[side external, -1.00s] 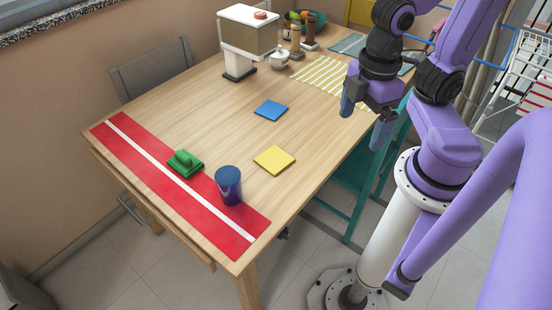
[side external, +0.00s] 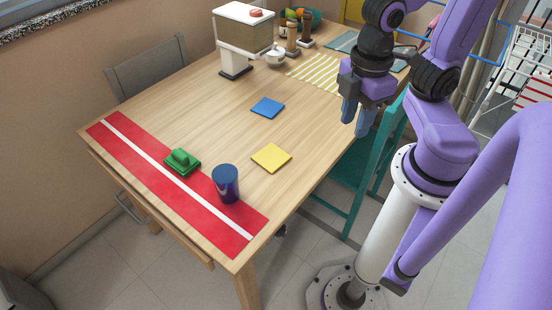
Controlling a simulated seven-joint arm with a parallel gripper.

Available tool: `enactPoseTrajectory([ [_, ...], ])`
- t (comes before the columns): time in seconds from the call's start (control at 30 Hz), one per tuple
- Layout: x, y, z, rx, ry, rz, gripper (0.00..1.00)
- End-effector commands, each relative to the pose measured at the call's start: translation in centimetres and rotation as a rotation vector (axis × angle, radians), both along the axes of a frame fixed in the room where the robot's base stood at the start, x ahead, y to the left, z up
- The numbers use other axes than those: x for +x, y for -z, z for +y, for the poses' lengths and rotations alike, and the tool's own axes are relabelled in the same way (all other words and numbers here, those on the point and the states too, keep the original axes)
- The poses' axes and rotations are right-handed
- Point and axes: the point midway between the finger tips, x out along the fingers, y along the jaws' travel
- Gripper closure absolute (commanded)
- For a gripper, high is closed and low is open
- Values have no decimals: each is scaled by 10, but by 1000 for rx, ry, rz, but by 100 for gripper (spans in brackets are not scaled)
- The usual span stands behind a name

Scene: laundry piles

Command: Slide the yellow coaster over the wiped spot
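The yellow coaster (side external: 271,158) is a flat square on the wooden table, near the table's right edge. My gripper (side external: 356,124) has blue-grey fingers pointing down. It is to the right of and above the coaster, apart from it. The fingers are close together with nothing visible between them; I cannot tell whether they are fully shut. No wiped spot can be made out on the wood.
A blue coaster (side external: 267,107) lies behind the yellow one. A blue cup (side external: 226,184) and a green block-like object (side external: 182,162) stand on the red runner (side external: 128,142). A striped mat (side external: 318,73) and a dispenser (side external: 243,34) are farther back. Wood left of the coasters is clear.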

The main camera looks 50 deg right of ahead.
Motion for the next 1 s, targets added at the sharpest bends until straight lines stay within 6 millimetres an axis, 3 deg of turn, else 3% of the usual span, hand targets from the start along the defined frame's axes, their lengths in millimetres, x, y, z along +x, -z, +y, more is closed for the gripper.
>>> enactPoseTrajectory([
  [0.03, 4, 2, 2, -8, -39, 7, 83],
  [0.1, 12, 6, 6, -18, -119, 18, 100],
  [0.6, 86, 55, 23, -12, -861, 144, 100],
  [1.0, 144, 118, 8, 114, -1449, 222, 100],
])
